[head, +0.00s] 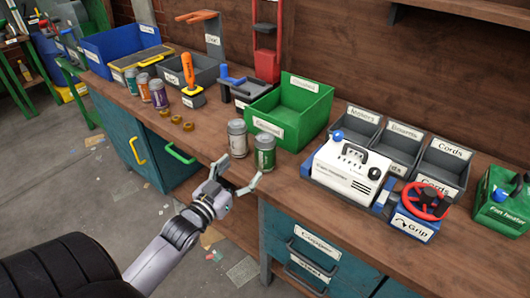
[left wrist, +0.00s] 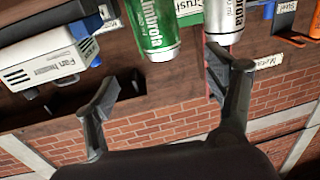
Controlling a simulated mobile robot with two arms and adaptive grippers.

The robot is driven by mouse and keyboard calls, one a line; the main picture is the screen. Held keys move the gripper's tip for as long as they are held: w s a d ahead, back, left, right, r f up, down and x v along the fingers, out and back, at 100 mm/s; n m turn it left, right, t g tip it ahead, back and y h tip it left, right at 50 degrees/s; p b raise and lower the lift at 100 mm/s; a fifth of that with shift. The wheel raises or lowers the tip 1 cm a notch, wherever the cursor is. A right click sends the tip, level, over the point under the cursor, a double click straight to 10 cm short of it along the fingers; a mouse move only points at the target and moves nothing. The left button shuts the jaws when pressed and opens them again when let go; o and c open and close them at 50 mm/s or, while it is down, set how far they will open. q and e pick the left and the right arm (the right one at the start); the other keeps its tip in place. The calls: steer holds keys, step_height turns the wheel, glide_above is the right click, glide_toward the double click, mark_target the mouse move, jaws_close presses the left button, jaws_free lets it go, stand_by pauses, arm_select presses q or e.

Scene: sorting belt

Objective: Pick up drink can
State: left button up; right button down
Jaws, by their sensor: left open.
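A green drink can (head: 264,153) and a silver drink can (head: 237,138) stand side by side near the bench's front edge. My left gripper (head: 242,172) is open and empty, just in front of them and apart from both. In the left wrist view, the green can (left wrist: 156,32) shows between the spread fingers (left wrist: 160,84), beyond their tips. The silver can (left wrist: 225,22) shows past the right-hand finger, which partly overlaps it. Several more cans (head: 158,94) stand farther left on the bench. My right gripper is not in view.
A green bin (head: 303,101) stands behind the two cans. A white heater box (head: 346,172) is to their right, with grey labelled bins (head: 443,164) behind it. Small brass pieces (head: 176,119) lie to the left. The wooden bench (head: 205,140) has bare room left of the silver can.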

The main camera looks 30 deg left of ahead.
mark_target(260, 150)
arm_select(q)
steer(key=w, duration=0.7)
steer(key=shift+w+a, duration=0.15)
steer(key=shift+w+a+f+p, duration=0.1)
steer(key=shift+w+f+p, duration=0.1)
steer(key=shift+w, duration=1.35)
steer(key=shift+w+a+f+p, duration=0.1)
steer(key=shift+w+p, duration=0.1)
steer(key=shift+w, duration=1.3)
steer(key=shift+c, duration=0.2)
steer(key=c, duration=0.8)
steer(key=shift+r, duration=0.15)
steer(key=shift+c, duration=0.2)
